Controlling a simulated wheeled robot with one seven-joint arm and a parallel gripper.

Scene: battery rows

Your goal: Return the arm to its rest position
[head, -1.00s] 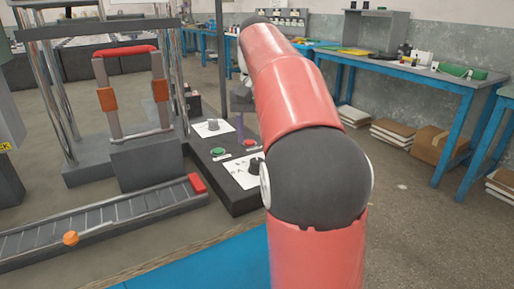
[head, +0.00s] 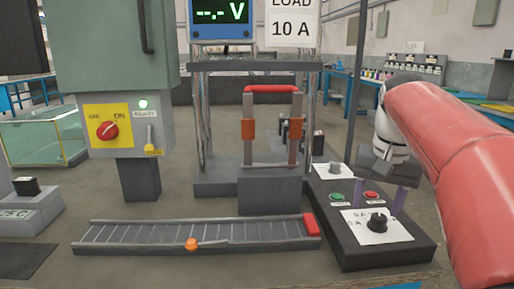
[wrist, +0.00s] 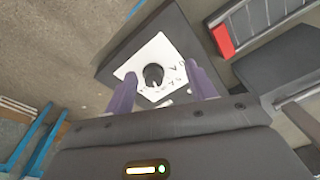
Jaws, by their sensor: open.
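My gripper (head: 379,198) hangs above the dark control box (head: 392,247) at the right in the head view. Its two purple fingers are apart with nothing between them. In the wrist view my gripper (wrist: 163,88) is also open, its fingers either side of a black knob (wrist: 153,74) on a white card. The knob (head: 377,221) shows below the fingers in the head view, and I see no clear contact. My red arm comes in from the right edge.
The box also carries a green button (head: 336,197) and a red button (head: 371,195). A slotted rail (head: 150,236) with an orange knob (head: 191,244) lies in front. A red-handled frame (head: 271,89) stands behind it, and a green cabinet (head: 110,45) at left.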

